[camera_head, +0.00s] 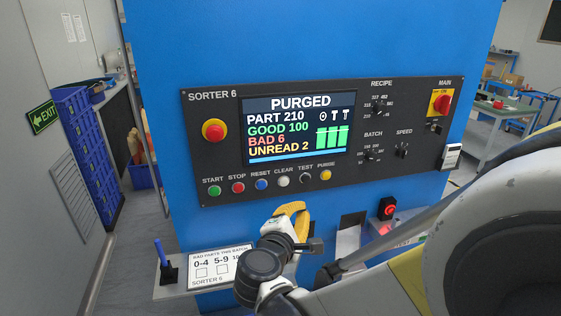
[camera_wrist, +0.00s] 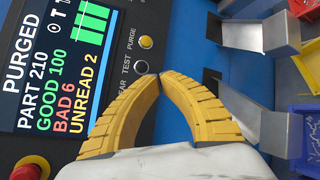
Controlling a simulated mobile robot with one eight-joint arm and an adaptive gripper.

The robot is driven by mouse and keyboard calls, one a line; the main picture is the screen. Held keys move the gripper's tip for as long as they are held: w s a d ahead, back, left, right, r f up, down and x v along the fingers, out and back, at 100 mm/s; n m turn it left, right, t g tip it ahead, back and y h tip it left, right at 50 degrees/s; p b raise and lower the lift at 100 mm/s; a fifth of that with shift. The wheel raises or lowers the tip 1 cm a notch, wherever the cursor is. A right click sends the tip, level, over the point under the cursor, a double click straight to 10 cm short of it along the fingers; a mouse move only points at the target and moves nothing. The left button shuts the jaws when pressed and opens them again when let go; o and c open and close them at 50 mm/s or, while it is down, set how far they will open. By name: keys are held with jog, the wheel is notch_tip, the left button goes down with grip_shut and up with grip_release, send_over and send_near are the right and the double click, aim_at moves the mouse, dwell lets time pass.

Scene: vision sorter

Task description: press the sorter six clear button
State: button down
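The Sorter 6 panel (camera_head: 220,188) is on the front of a blue cabinet. The clear button (camera_head: 283,181) is a white round button in the lower row, between the blue reset button (camera_head: 261,184) and the black test knob (camera_head: 305,178). My gripper (camera_head: 300,207) has yellow fingers and is just below and right of the clear button, apart from it in the picture. In the wrist view the fingertips (camera_wrist: 157,77) meet with nothing between them, near the test knob (camera_wrist: 141,67). There the clear button is hidden behind a finger; only part of its label shows.
The screen (camera_head: 300,128) reads PURGED, good 100, bad 6, unread 2. The yellow purge button (camera_head: 326,175) is right of the test knob. A red emergency button (camera_head: 214,131) sticks out at upper left. A shelf with a card (camera_head: 222,266) and blue pen (camera_head: 161,252) stands below.

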jog(key=shift+s+d, duration=0.1)
jog(key=shift+s, duration=0.05)
send_near(293, 183)
jog(key=shift+s+d+x, duration=0.1)
jog(key=shift+d+x, duration=0.05)
jog(key=shift+x, duration=0.75)
jog(key=shift+s+d+x, duration=0.1)
jog(key=shift+d+x, duration=0.1)
jog(key=shift+x, duration=0.65)
jog(key=shift+s+d+x, duration=0.1)
jog(key=shift+d+x, duration=0.05)
jog(key=shift+x, duration=0.75)
jog(key=shift+w+f, duration=0.15)
jog(key=shift+f, duration=0.05)
jog(key=shift+w+a, duration=0.1)
jog(key=shift+w, duration=0.2)
jog(key=shift+w+a, duration=0.15)
jog(key=shift+w, duration=0.3)
jog(key=shift+s, duration=0.1)
jog(key=shift+s+d+b, duration=0.25)
jog(key=shift+s+b, duration=0.1)
jog(key=shift+s, duration=0.4)
jog(key=shift+s, duration=0.1)
